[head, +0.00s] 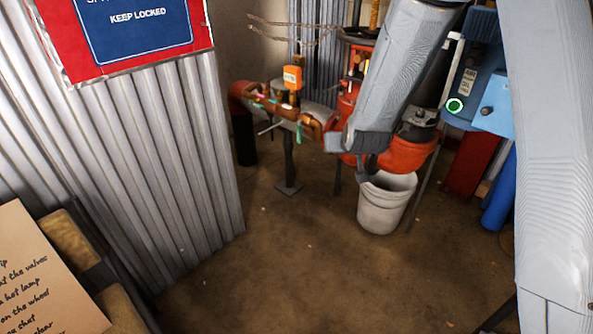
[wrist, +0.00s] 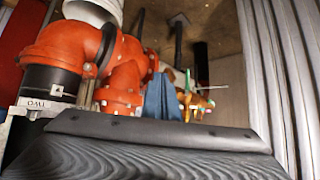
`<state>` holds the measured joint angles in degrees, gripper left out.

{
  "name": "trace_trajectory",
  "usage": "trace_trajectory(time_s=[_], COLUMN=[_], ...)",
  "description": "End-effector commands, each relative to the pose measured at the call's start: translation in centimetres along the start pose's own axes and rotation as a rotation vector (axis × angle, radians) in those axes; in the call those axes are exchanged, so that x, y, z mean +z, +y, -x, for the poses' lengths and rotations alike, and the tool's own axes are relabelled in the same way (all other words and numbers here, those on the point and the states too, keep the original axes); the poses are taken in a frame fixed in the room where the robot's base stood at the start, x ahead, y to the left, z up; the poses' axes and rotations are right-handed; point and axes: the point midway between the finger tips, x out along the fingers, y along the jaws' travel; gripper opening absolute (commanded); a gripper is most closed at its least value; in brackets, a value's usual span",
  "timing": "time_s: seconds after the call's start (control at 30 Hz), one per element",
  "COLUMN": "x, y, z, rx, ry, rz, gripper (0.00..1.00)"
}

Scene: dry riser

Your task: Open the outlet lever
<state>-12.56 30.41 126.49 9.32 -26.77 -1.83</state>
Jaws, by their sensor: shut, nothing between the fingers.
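My gripper (head: 358,146) is the grey block at the end of my arm, in front of the red pipework (head: 408,155) in the head view. It is shut and empty; its fingertips are hard to make out. In the wrist view its dark body fills the bottom. There a curved black bar (wrist: 107,46), possibly the outlet lever, stands against the red pipe elbow (wrist: 62,42), apart from the gripper body. A blue flat piece (wrist: 160,95) shows beyond the gripper body. I cannot tell for certain which part is the outlet lever.
A white bucket (head: 384,204) stands on the floor under the red pipework. An orange tag (head: 292,78) hangs by a copper-coloured pipe branch at left. A blue box with a green-lit ring (head: 455,105) is at right. A corrugated panel (head: 150,165) bounds the left; floor before the bucket is clear.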

Motion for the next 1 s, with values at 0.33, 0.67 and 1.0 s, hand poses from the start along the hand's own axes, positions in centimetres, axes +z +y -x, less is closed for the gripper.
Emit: trace_trajectory(time_s=[0.33,0.67,1.0], x=[-0.8,1.9,1.1], y=[-8.0,-12.2,-12.2], z=[-15.4,-18.4,-19.0], rx=[-0.025,-0.026,-0.024], ry=[0.569,0.923,0.968], rz=[0.034,0.047,0.047], gripper=[0.0,0.0,0.0])
